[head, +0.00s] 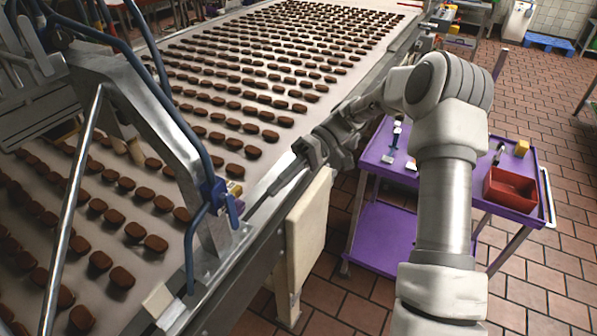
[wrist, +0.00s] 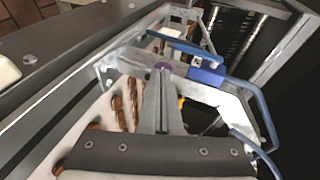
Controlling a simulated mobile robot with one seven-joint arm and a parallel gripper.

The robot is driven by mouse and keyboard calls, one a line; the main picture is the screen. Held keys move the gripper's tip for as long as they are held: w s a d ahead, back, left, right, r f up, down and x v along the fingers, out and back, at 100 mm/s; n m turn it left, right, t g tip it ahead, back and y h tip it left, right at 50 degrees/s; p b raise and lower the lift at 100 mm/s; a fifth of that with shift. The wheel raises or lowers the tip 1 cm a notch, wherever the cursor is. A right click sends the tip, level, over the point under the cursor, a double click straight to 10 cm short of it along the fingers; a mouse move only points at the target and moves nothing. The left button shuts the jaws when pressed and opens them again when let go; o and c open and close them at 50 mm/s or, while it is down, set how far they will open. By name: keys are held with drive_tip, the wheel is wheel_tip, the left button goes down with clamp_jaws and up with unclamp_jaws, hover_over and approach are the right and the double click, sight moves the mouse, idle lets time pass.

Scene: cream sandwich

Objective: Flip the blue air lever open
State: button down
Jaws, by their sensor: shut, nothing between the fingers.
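The blue air lever (head: 231,211) hangs down from a blue valve (head: 213,190) on the grey metal frame beside the conveyor. In the wrist view the lever (wrist: 182,42) is a flat blue bar beyond the fingertips, with the valve (wrist: 207,73) to its right. My gripper (head: 247,217) is shut and empty, its long thin fingers pointing at the lever from the right. In the wrist view my gripper (wrist: 162,74) reaches close to the lever's near side. I cannot tell whether the fingertips touch it.
The conveyor (head: 272,172) carries rows of brown biscuits. Blue air hoses (head: 190,245) curve close to the valve. A purple cart (head: 470,185) with a red bin (head: 510,189) stands right of the conveyor. Brown floor tiles are open on the far right.

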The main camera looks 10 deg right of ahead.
drive_tip(key=shift+w+d, duration=0.75)
drive_tip(key=shift+d, duration=0.35)
drive_tip(key=shift+w+d, duration=0.75)
drive_tip(key=shift+d, duration=0.3)
drive_tip(key=s+r+m+t+h, duration=0.3)
drive_tip(key=s+r+t+h, duration=0.2)
drive_tip(key=s+r+h, duration=0.3)
drive_tip(key=s+d+r+m+t+h, duration=0.1)
drive_tip(key=s+t, duration=0.3)
drive_tip(key=s, duration=0.4)
drive_tip(key=s+d+r+m+t+h, duration=0.2)
drive_tip(key=s+d+r+m+t, duration=0.2)
drive_tip(key=s, duration=0.3)
drive_tip(key=shift+s+d+h, duration=0.3)
drive_tip(key=shift+s, duration=0.05)
